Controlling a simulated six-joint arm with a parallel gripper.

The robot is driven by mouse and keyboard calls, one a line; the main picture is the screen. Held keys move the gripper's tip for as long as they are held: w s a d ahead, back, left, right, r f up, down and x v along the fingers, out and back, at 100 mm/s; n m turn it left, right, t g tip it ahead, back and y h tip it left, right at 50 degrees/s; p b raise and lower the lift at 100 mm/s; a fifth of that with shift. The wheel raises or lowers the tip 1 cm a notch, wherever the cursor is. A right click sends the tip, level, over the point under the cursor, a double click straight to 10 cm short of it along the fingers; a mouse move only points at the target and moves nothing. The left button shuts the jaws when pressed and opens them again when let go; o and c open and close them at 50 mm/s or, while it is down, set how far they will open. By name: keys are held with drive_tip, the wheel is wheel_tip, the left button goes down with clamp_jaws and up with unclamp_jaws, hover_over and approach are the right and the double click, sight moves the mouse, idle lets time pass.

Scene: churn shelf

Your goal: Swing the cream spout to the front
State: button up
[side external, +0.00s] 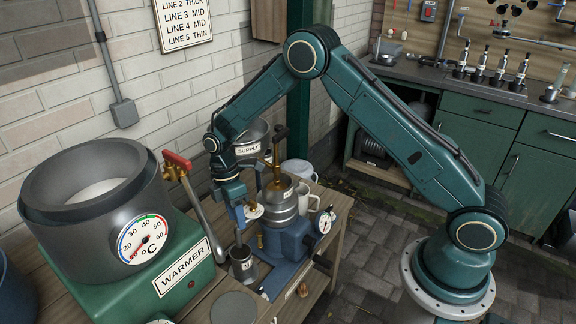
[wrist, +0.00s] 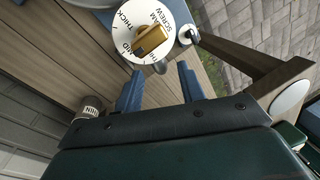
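The separator, with a steel bowl (side external: 282,207) on a blue base (side external: 290,240), stands on the wooden bench. A white dial (side external: 252,211) lettered THICK, THIN and SCREW sits at its left side. In the wrist view the dial (wrist: 140,22) has a brass block (wrist: 150,40) over it. My gripper (side external: 240,217) points down beside the dial. In the wrist view its blue fingers (wrist: 160,72) are apart, with nothing seen held between them.
A small metal cup (side external: 243,267) stands below my gripper. A container labelled THIN (wrist: 91,107) is at the wrist view's left. The green warmer (side external: 190,285) with a red-handled lever (side external: 178,162) is close on the left. The SUPPLY can (side external: 250,140) is above, behind my wrist.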

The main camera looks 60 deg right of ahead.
drive_tip(key=shift+x, duration=1.35)
clamp_jaws()
